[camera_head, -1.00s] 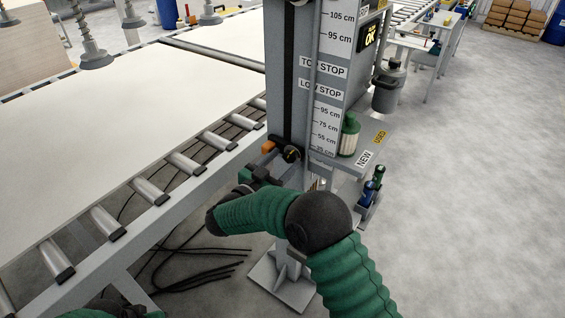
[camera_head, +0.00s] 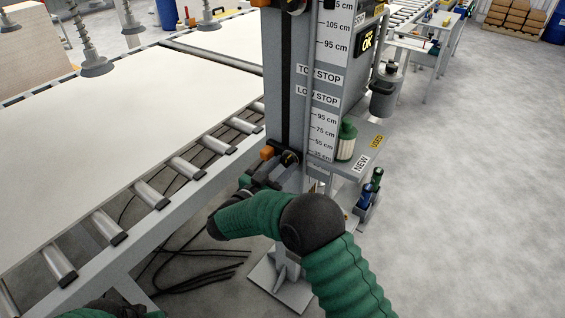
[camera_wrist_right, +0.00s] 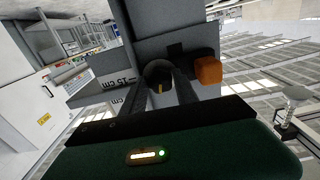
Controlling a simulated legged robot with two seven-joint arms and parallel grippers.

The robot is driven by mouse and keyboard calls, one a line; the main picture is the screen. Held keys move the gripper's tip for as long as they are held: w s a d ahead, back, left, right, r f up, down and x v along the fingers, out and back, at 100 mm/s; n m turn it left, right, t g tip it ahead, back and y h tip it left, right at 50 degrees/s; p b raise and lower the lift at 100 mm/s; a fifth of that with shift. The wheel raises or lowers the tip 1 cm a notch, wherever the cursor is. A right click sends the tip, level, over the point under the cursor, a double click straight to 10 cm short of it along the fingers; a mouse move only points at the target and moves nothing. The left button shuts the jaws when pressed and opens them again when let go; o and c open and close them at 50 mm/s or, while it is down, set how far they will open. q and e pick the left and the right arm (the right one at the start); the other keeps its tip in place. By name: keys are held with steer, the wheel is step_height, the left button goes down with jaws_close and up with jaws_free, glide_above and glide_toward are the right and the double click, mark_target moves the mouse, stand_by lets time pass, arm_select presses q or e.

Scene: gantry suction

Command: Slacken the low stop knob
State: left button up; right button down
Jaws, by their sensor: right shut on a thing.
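The low stop on the grey post (camera_head: 278,75) has a round black knob (camera_head: 290,157) with an orange block (camera_head: 267,153) to its left. In the right wrist view the knob (camera_wrist_right: 160,74) has a light mark on its face, and the orange block (camera_wrist_right: 207,69) is to its right. My right gripper (camera_wrist_right: 165,88) is shut on the knob, one finger on either side. In the head view the gripper (camera_head: 272,172) is just below the knob and partly hidden by my wrist. Only a bit of my left arm shows at the bottom left; its gripper is out of view.
The top stop's orange block (camera_head: 270,3) and knob sit at the picture's upper edge. A roller conveyor (camera_head: 150,194) with a white sheet (camera_head: 120,120) runs left. A shelf right of the post holds a green-and-white bottle (camera_head: 347,140). The floor at right is clear.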

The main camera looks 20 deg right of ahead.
steer(key=n+p, duration=0.1)
steer(key=p, duration=0.1)
steer(key=n+p, duration=0.2)
steer(key=shift+a+r, duration=0.1)
steer(key=shift+r, duration=0.2)
steer(key=shift+f+n+p, duration=0.3)
steer(key=shift+n+p, duration=1.1)
steer(key=shift+p, duration=0.25)
steer(key=c, duration=0.9)
jaws_free()
steer(key=shift+c, duration=0.2)
steer(key=v, duration=1.2)
